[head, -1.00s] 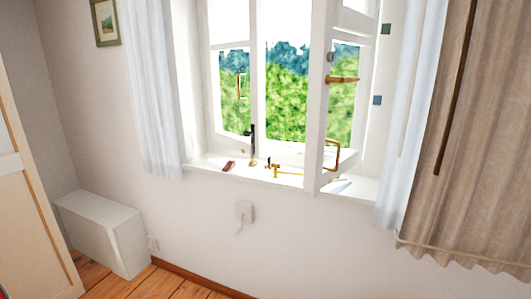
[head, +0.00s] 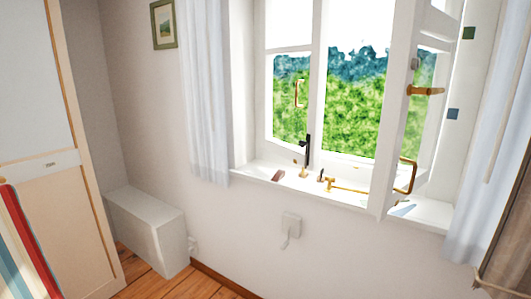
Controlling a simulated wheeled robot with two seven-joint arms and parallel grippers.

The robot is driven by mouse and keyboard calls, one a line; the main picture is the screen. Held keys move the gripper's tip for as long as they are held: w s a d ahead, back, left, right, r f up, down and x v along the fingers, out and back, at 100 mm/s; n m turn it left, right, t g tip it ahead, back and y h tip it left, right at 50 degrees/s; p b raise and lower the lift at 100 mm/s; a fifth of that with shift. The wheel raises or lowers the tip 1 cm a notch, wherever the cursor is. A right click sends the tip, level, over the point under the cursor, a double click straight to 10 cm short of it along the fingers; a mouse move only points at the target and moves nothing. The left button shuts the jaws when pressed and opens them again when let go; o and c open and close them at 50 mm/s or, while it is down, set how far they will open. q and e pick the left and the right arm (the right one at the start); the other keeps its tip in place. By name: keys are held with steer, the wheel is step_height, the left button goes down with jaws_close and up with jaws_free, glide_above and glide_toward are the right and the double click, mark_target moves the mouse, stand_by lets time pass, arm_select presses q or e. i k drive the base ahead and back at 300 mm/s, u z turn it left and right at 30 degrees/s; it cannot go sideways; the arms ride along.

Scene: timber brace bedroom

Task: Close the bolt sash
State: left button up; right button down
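The window has a white sash (head: 383,190) that stands swung open into the room, seen nearly edge-on at the right. A brass handle (head: 425,91) sits partway up the open sash, and a brass loop pull (head: 408,176) is lower down on it. The left sash (head: 291,100) appears shut in the frame, with its own brass pull (head: 299,93). A dark upright bolt (head: 308,150) stands at the foot of the middle post. A brass stay (head: 346,188) lies along the sill. Neither of my grippers is in view.
The white sill (head: 255,172) holds a few small items. A low white box (head: 147,230) stands against the wall at lower left. A striped thing (head: 25,245) is at the left edge. White curtains (head: 205,90) hang on both sides. Wall below the sill is mostly clear.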

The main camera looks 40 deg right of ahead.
mark_target(317, 48)
steer(key=u, duration=0.35)
steer(key=i, duration=0.75)
steer(key=z, duration=0.55)
steer(key=i, duration=0.6)
steer(key=z, duration=0.7)
